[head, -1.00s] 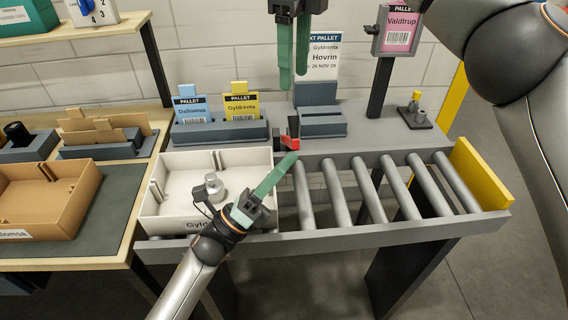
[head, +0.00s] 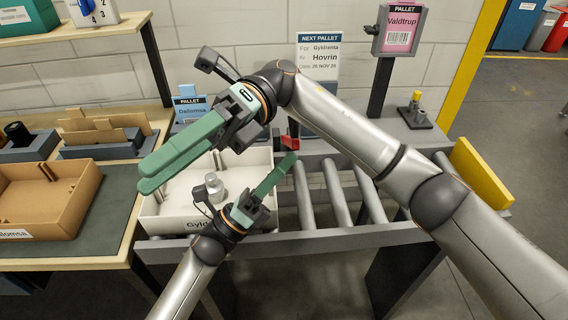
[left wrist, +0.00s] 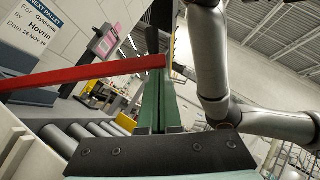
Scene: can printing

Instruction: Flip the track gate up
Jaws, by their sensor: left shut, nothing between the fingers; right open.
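The red track gate (head: 293,129) shows as a small red piece at the back of the roller track, just beyond my left fingertips. In the left wrist view it is a long red bar (left wrist: 85,74), slightly tilted, with its right end at my left fingers. I cannot tell whether they touch. My left gripper (head: 291,157) is shut and empty, its green fingers pointing up and right by the near end of the rollers; it also shows in the left wrist view (left wrist: 151,92). My right gripper (head: 147,176) is open and empty above the cream tray, hiding part of it.
The cream tray (head: 163,226) holds a metallic cylinder (head: 214,187). Grey rollers (head: 338,193) run right to a yellow end stop (head: 480,172). A brown tray (head: 75,205) stands on the left table. A pink pallet sign (head: 399,32) stands behind.

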